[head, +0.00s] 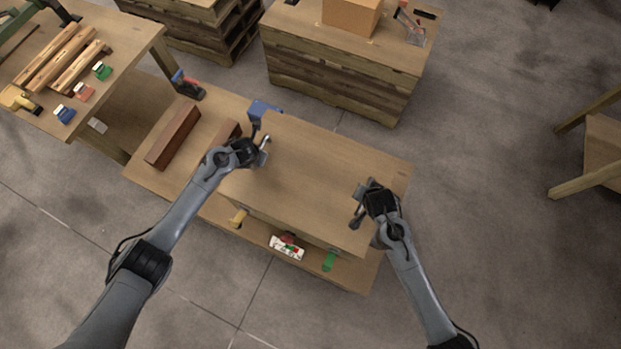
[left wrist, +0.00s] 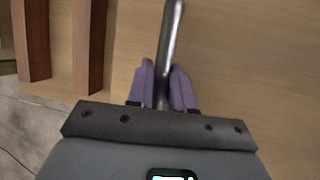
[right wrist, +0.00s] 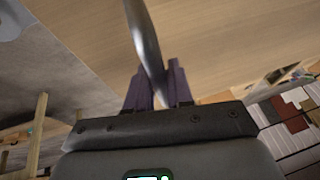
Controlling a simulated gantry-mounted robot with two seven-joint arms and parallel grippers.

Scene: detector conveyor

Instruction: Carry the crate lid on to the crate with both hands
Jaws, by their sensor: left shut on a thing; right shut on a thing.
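The crate lid (head: 320,160) is a wide, flat wooden board with a metal handle near each end. My left gripper (head: 262,150) is shut on the left handle, which also shows as a metal bar (left wrist: 172,40) between the fingers in the left wrist view. My right gripper (head: 362,200) is shut on the right handle, a curved metal bar (right wrist: 145,38) in the right wrist view. The lid covers much of the workbench (head: 150,185). I cannot make out the crate; whatever is under the lid is hidden, and the height of the lid is unclear.
Brown wooden bars (head: 173,137) lie left of the lid. A blue object (head: 263,108) stands at its back corner. Small yellow, red-white and green (head: 329,261) items lie along the front edge. A side table (head: 125,30) and a pallet stack with a box (head: 350,15) stand behind.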

